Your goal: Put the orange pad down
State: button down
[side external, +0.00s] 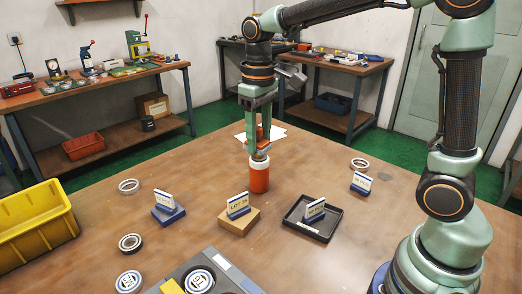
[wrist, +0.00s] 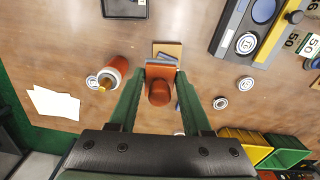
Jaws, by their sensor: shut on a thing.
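My gripper (wrist: 161,82) is shut on the orange pad (wrist: 159,94), which has a flat top edge and a rounded knob between the two green fingers. In the side view my gripper (side external: 261,148) points down over the table, and a little orange shows between its fingers. The pad's underside is hidden, so I cannot tell whether it touches the table. An orange bottle with a white top (side external: 259,178) stands in front of the gripper in the side view. In the wrist view the bottle (wrist: 116,70) is apart, left of the fingers.
A tan block with a label plate (side external: 239,219), a blue block with a plate (side external: 169,214) and a black tray (side external: 312,217) stand nearby. Several rings (side external: 129,186) lie around. White paper (wrist: 54,103) lies left in the wrist view. A yellow bin (side external: 36,222) stands at the edge.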

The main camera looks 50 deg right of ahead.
jog(key=s+d+f+m, duration=0.1)
jog(key=s+d+f, duration=0.2)
jog(key=s+f, duration=0.1)
jog(key=shift+s+d+f, duration=0.25)
jog(key=shift+s+f, duration=0.15)
jog(key=shift+s, duration=0.3)
jog(key=w+a+r+n, duration=0.25)
jog(key=a+n, duration=0.25)
jog(key=a, duration=0.8)
jog(key=w+a+r+n, duration=0.1)
jog(key=w+a+n, duration=0.3)
jog(key=a, duration=0.9)
jog(key=s+a+f+n, duration=0.1)
jog(key=s+a+n, duration=0.2)
jog(key=s+a, duration=0.35)
jog(key=s+a+n, duration=0.3)
jog(key=a, duration=0.7)
jog(key=s+a+f+n, duration=0.1)
jog(key=s+a+n, duration=0.2)
jog(key=s+a, duration=0.35)
jog(key=f, duration=0.6)
jog(key=w+f, duration=0.1)
jog(key=f, duration=0.6)
jog(key=a+f, duration=0.1)
jog(key=f, duration=0.5)
jog(key=shift+w+f, duration=0.15)
jog(key=shift+f, duration=0.05)
